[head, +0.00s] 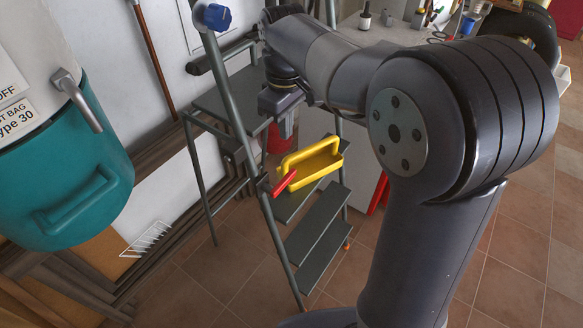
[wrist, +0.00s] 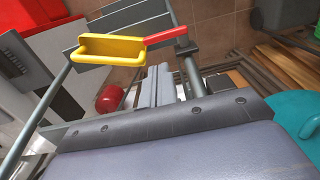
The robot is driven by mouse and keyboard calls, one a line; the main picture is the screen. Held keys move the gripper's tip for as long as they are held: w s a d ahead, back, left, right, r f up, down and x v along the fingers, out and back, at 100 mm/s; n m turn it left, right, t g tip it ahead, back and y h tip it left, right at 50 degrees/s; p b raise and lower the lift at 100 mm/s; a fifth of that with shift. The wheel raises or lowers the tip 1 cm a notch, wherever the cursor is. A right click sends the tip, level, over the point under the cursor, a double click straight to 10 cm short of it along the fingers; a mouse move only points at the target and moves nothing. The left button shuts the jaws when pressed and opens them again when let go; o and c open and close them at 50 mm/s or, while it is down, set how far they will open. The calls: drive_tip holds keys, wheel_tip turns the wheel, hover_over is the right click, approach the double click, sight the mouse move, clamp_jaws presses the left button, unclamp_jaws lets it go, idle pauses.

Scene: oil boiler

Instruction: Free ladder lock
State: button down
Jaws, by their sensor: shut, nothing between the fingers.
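A grey folding step ladder (head: 325,212) stands open on the tiled floor in the head view. A red lever (head: 284,182), which looks like the ladder lock, sticks out at its left rail beside a yellow tray (head: 311,169). In the wrist view the red lever (wrist: 167,37) meets the right end of the yellow tray (wrist: 108,49). My gripper (head: 281,102) is above and behind the tray, apart from the lever, near the ladder's upper part. It is shut and empty; its fingertips are hard to make out. My own grey housing fills the bottom of the wrist view.
A teal container (head: 68,190) hangs at the left. A red bucket (head: 280,133) is behind the ladder. A white cabinet and cluttered worktop (head: 400,32) stand behind my arm. A blue knob (head: 215,17) tops the left rail. The floor at the front is clear.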

sight(288, 178)
wheel_tip(288, 178, down, 14)
drive_tip(key=shift+d+f, duration=0.1)
idle(0.5)
drive_tip(key=shift+p, duration=0.35)
